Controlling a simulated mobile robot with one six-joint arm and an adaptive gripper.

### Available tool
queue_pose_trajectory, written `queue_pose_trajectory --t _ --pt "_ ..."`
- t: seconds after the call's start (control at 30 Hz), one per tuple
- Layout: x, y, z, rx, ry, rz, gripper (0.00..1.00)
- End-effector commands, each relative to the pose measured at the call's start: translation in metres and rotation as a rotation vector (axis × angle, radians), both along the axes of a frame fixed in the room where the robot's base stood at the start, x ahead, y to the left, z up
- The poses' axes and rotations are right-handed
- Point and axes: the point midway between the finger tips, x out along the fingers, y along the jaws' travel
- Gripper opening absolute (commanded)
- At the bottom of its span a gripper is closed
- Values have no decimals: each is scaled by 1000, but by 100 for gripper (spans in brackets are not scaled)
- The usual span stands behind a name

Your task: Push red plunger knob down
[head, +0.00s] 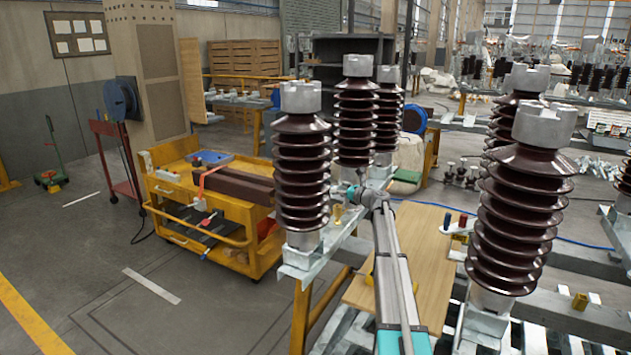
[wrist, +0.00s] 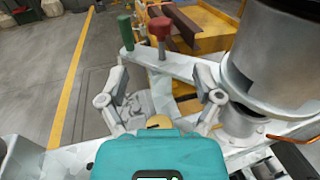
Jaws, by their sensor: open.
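A red plunger knob (wrist: 160,28) stands upright on a light grey bracket (wrist: 168,65) in the upper middle of the wrist view. A green knob (wrist: 125,32) stands to its left on the same bracket. My gripper (wrist: 161,78) is open and empty, its two fingers spread wide. In the picture, the red knob appears above and between the fingertips, apart from them. In the head view my gripper (head: 353,192) is small and partly hidden beside the insulator stacks. I cannot clearly identify this red knob there.
A thick grey insulator base (wrist: 270,55) stands close at the right of my gripper. A dark ribbed insulator (head: 302,170) stands left of my arm. A yellow cart (head: 180,190) stands beyond.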

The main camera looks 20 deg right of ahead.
Motion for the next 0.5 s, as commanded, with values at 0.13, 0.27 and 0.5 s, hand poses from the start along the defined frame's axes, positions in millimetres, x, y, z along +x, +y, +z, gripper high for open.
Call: queue_pose_trajectory --t 0.13,0.27,0.5 --pt "21 7 0 0 0 0 83" --pt "40 15 0 0 0 0 83" --pt "73 29 0 0 1 -1 83"
